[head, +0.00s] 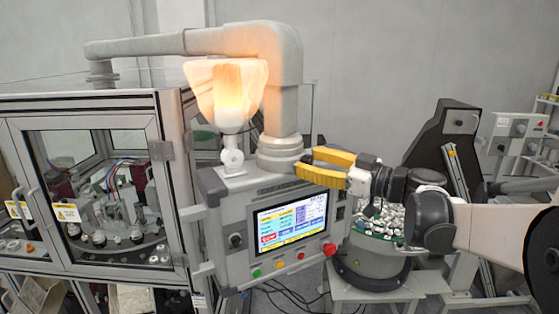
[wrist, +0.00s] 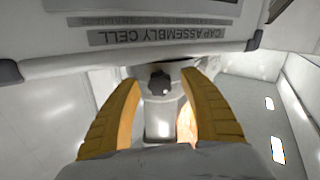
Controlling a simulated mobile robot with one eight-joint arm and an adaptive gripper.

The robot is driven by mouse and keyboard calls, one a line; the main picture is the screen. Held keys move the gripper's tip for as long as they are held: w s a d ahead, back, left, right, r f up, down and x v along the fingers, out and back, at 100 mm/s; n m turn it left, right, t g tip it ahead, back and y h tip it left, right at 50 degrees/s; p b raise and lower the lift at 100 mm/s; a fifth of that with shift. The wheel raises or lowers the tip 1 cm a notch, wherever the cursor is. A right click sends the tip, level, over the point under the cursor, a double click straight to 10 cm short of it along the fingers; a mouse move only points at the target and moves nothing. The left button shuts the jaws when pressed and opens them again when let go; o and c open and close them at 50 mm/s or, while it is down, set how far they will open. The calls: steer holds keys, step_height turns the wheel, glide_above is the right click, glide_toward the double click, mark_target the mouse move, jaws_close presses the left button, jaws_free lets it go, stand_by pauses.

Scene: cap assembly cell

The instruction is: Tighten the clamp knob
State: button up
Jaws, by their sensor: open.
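The dark clamp knob (wrist: 159,83) shows in the wrist view, on a pale mount below the upside-down "CAP ASSEMBLY CELL" label. In the wrist view my gripper (wrist: 162,88) has one finger on either side of the knob in the picture, with gaps to both. I cannot tell whether the fingertips reach as deep as the knob.
A glowing lamp (head: 228,95) stands on top of the panel, left of the thick grey pipe (head: 281,100). A glazed machine enclosure (head: 172,150) is at left. A round bowl with small parts (head: 372,240) sits below my gripper. Dark equipment (head: 440,135) stands at right.

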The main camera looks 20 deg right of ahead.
jaws_close()
steer(key=shift+f+m+b, duration=0.1)
steer(key=shift+m+b, duration=0.55)
steer(key=shift+m, duration=0.25)
steer(key=shift+m+b, duration=0.4)
steer(key=shift+m, duration=1)
jaws_free()
steer(key=v, duration=1.2)
